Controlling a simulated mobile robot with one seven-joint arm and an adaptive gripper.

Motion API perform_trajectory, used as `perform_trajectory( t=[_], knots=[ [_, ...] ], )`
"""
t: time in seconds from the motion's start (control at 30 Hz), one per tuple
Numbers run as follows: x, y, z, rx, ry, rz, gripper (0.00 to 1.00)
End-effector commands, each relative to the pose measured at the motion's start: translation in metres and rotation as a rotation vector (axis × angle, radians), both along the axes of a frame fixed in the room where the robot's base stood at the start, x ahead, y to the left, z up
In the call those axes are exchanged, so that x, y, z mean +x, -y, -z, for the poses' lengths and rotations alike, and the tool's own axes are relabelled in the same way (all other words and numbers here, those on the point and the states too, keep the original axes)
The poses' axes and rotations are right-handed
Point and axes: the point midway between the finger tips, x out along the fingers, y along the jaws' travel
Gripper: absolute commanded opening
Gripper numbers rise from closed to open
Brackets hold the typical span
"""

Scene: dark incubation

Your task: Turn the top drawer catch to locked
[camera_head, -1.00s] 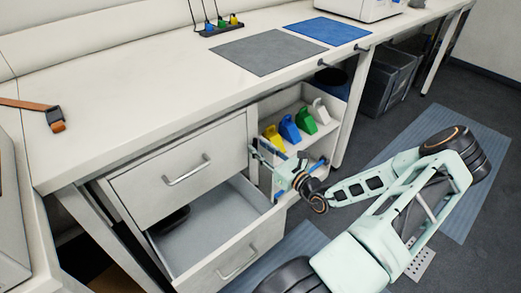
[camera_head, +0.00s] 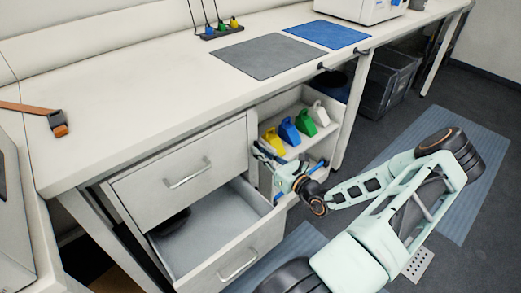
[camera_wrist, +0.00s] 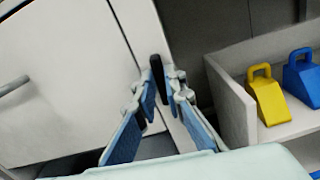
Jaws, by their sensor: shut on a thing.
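The dark catch (camera_wrist: 157,72) stands on the pale cabinet frame beside the top drawer in the wrist view, tilted slightly from upright. My gripper (camera_wrist: 160,92) is shut on it, with one blue-padded finger on each side. In the head view my gripper (camera_head: 262,154) is at the right edge of the top drawer (camera_head: 183,175), and the catch is hidden there. The top drawer is closed. I cannot tell from its angle whether the catch is locked.
The lower drawer (camera_head: 230,262) is pulled open below the top one. An open shelf right of the gripper holds yellow (camera_head: 273,140), blue (camera_head: 289,131), green (camera_head: 305,123) and white (camera_head: 319,112) pieces. The worktop (camera_head: 150,120) overhangs the drawers.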

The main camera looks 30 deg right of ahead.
Motion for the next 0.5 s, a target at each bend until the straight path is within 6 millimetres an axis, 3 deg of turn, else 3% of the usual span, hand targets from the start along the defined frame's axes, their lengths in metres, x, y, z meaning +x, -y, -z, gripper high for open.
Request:
perform_trajectory(
  t=[0.5],
  knots=[
    [0.0004,0.0023,-0.0019,0.445,-0.064,-0.001,0.00]
  ],
)
